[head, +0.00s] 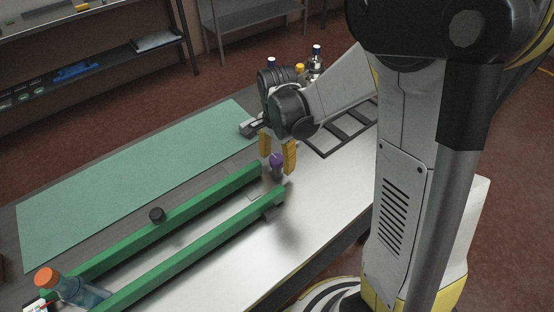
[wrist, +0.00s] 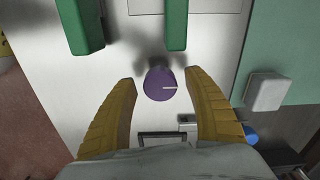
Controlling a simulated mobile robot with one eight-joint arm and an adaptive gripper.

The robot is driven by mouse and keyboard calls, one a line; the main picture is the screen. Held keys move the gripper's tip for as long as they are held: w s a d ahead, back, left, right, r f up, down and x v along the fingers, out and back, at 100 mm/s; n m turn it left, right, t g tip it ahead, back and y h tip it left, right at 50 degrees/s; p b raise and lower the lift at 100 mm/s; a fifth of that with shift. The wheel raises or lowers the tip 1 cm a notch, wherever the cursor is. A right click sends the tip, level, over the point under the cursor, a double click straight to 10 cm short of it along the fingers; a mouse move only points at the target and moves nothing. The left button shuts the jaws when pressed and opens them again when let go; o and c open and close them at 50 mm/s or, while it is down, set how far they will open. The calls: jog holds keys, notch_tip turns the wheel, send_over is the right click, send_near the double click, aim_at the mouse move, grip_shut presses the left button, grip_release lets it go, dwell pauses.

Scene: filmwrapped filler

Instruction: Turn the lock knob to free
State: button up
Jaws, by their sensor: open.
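A round purple knob (wrist: 160,84) with a white line on its face shows in the wrist view, and the line points right. In the head view the knob (head: 277,160) stands near the far ends of two green rails. My gripper (head: 277,165) is over the knob with its yellow fingers apart. In the wrist view the tips of my gripper (wrist: 160,77) lie on either side of the knob, with a visible gap at each side. I cannot make out any lock or free marking.
A bottle with an orange cap (head: 46,278) lies at the near left. A green mat (head: 130,185) covers the back. A dark frame (head: 345,128) lies beyond my gripper. Bare bench is at right.

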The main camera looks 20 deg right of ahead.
jog(key=shift+c, duration=0.6)
jog(key=c, duration=1.1)
jog(key=shift+n, duration=0.4)
jog(key=n, duration=0.2)
jog(key=shift+n, duration=2.2)
